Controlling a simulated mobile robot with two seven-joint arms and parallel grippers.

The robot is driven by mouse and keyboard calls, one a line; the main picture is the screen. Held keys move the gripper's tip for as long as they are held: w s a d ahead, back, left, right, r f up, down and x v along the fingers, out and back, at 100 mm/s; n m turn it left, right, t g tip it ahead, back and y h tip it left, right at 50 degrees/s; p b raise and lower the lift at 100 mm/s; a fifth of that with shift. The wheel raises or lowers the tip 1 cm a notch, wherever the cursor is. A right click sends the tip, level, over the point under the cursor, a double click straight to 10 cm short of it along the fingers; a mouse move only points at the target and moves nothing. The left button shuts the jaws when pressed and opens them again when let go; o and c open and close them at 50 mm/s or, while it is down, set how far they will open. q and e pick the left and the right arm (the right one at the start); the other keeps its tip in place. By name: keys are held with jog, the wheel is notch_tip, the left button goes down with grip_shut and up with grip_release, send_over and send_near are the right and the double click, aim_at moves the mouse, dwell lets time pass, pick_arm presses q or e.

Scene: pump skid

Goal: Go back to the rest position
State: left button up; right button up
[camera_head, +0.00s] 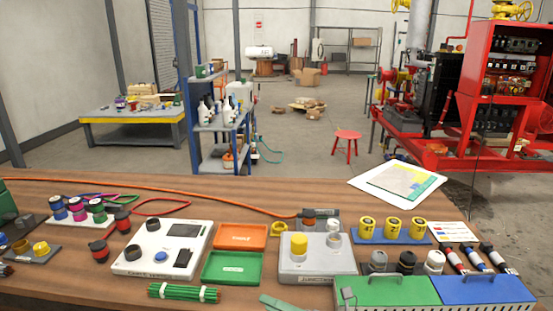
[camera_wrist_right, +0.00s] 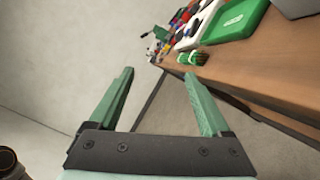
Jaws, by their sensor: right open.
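My right gripper (camera_wrist_right: 159,75) is open in the right wrist view, with its two green fingers apart and nothing between them. It points past the wooden workbench's edge, with wall and floor behind it. In the head view a green part of the right gripper (camera_head: 277,302) shows at the bottom edge, near the front of the workbench (camera_head: 110,292); the rest of it is cut off. My left gripper is in neither view.
On the bench stand a white control box (camera_head: 135,262), an orange tray (camera_head: 240,237), a green tray (camera_head: 232,268), a grey box with a yellow button (camera_head: 315,265), a green rod bundle (camera_head: 184,293) and a green-and-blue case (camera_head: 385,291). Open floor lies beyond.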

jog(key=s+d+f+m+h+p, duration=0.1)
jog(key=s+d+f+m+h, duration=0.4)
jog(key=m, duration=0.6)
jog(key=s+d+f+m+t+h+p, duration=0.1)
jog(key=s+d+f+m+h, duration=0.3)
jog(key=s+m, duration=0.6)
jog(key=s+d+f+m+h, duration=0.5)
jog(key=s+d+f+m, duration=0.3)
jog(key=m, duration=0.5)
jog(key=shift+s+f+h+p, duration=0.2)
jog(key=shift+s+h+p, duration=0.1)
jog(key=shift+p, duration=0.1)
